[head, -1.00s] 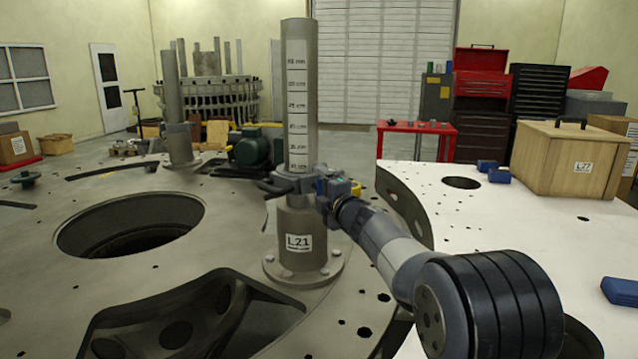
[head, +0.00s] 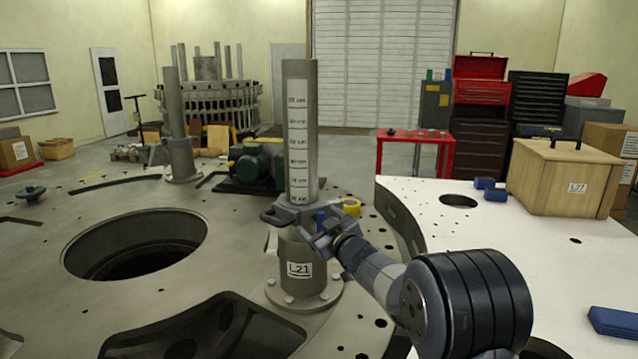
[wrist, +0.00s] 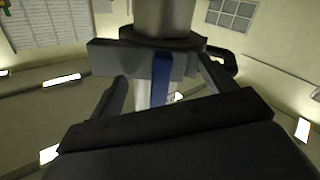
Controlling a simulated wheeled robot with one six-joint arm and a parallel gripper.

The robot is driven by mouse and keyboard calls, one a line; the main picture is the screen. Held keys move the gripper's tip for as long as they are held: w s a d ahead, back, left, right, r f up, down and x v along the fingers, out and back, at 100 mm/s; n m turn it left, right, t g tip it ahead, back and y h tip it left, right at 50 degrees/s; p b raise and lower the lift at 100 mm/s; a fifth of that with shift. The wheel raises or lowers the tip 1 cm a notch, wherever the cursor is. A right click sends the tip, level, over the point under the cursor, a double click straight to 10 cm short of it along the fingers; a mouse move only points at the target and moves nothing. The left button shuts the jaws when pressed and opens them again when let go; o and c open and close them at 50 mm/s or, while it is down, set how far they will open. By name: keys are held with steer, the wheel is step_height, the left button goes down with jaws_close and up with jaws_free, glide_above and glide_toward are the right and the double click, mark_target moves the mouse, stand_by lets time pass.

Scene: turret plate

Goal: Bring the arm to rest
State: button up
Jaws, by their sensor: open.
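My gripper (head: 321,240) is at the front of a grey collar (head: 296,213) around the upright grey post (head: 299,120). In the wrist view the gripper (wrist: 160,85) is open, with one dark finger on each side of an upright blue strip (wrist: 161,78) at the collar's front block (wrist: 115,57). The fingers look apart from the strip; whether they touch the block I cannot tell. The blue piece also shows in the head view (head: 320,221). My arm runs from the lower right up to the collar.
The post stands on a bolted base labelled L21 (head: 300,270), on a grey plate with a large round hole (head: 135,245). A white plate (head: 480,270) at right carries a wooden box (head: 565,178) and blue blocks. A yellow ring (head: 352,207) shows beside the collar.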

steer(key=m+p, duration=0.3)
steer(key=shift+r, duration=0.15)
steer(key=shift+m+p, duration=0.45)
steer(key=shift+m, duration=0.25)
steer(key=shift+f, duration=0.2)
steer(key=shift+d+r, duration=0.1)
